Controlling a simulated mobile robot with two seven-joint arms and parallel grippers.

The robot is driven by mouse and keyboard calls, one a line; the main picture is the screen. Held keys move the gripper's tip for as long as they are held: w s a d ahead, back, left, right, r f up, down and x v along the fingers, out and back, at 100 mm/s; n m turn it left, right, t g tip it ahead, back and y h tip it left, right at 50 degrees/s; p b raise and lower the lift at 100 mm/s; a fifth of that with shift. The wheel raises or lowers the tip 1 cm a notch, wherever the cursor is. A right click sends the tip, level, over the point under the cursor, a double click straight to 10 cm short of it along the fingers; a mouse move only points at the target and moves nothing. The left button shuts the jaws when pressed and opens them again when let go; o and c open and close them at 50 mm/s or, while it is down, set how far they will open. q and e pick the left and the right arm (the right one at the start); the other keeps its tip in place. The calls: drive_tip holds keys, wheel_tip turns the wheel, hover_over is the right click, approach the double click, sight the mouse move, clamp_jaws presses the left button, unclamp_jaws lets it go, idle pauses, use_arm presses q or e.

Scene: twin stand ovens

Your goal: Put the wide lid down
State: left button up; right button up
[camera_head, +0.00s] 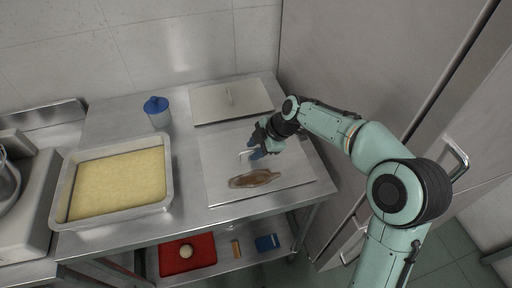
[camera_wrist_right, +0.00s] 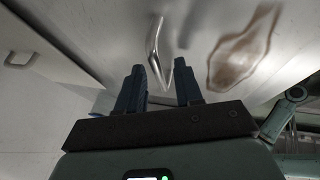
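A wide flat metal lid (camera_head: 222,186) lies at the front right of the steel table, and it also shows in the right wrist view (camera_wrist_right: 205,25). It has a thin metal handle (camera_head: 245,155) and a brown patch (camera_head: 254,179) on its face. My right gripper (camera_head: 257,151) is at the handle from above. In the right wrist view its two dark fingers (camera_wrist_right: 161,82) are apart, with the handle (camera_wrist_right: 155,50) just ahead of and partly between them. A second, smaller-looking flat lid (camera_head: 208,104) with a handle lies behind. My left gripper is not in view.
A metal pan (camera_head: 169,175) of yellow filling stands at the left of the table (camera_head: 188,190). A lower shelf holds a red tray (camera_head: 203,243) and a blue item (camera_head: 267,243). A tall cabinet (camera_head: 375,60) bounds the right.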

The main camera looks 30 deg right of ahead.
drive_tip(key=shift+r, duration=0.2)
drive_tip(key=p+v, duration=0.1)
drive_tip(key=v, duration=1.1)
drive_tip(key=shift+s+f, duration=0.1)
drive_tip(key=shift+f, duration=0.05)
